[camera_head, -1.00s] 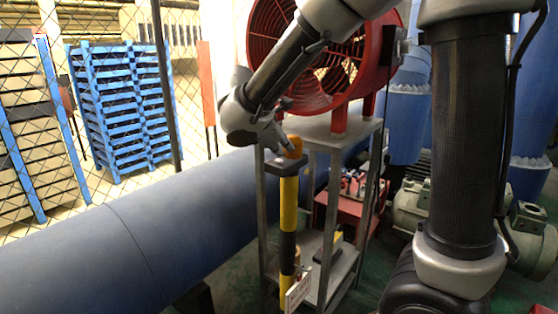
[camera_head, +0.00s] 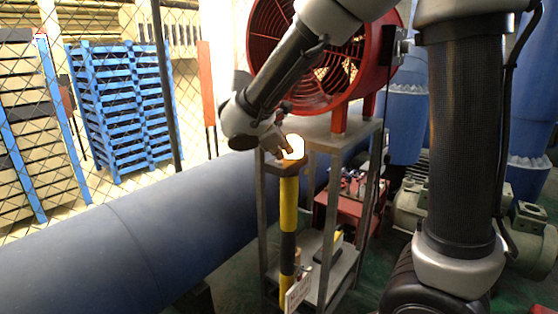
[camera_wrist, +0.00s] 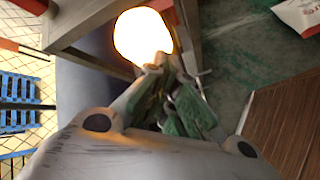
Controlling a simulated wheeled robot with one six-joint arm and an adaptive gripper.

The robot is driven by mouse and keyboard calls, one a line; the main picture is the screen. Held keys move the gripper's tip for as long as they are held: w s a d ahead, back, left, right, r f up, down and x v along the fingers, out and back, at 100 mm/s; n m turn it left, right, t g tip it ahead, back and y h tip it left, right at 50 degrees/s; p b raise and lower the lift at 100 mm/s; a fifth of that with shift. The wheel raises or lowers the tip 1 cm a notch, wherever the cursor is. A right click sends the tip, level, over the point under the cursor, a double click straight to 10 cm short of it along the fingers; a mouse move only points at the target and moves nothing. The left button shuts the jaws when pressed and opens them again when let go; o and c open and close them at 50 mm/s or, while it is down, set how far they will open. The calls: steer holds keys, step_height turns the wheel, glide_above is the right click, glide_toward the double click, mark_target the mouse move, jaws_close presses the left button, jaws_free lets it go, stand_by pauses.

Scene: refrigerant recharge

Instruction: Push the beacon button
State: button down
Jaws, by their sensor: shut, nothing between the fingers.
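The beacon (camera_head: 294,146) sits on top of a yellow-and-black striped post (camera_head: 288,205) in the head view. It glows bright white with an orange edge. In the wrist view the glowing beacon (camera_wrist: 142,37) is at the top centre, right beyond the fingertips. My gripper (camera_head: 284,148) is shut and empty, at the left side of the beacon. Its fingertips (camera_wrist: 160,65) appear to touch or nearly touch the beacon; the exact contact is hard to tell in the glare. A separate button on the beacon cannot be made out.
A metal stand (camera_head: 345,140) carrying a red fan (camera_head: 310,60) stands close behind and right of the post. A large blue-grey pipe (camera_head: 110,245) runs along the left. A red toolbox (camera_head: 350,200) sits behind the stand. A wooden panel (camera_wrist: 285,125) shows in the wrist view.

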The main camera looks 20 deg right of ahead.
mark_target(282, 161)
steer(key=shift+r, duration=0.55)
steer(key=shift+r, duration=2.9)
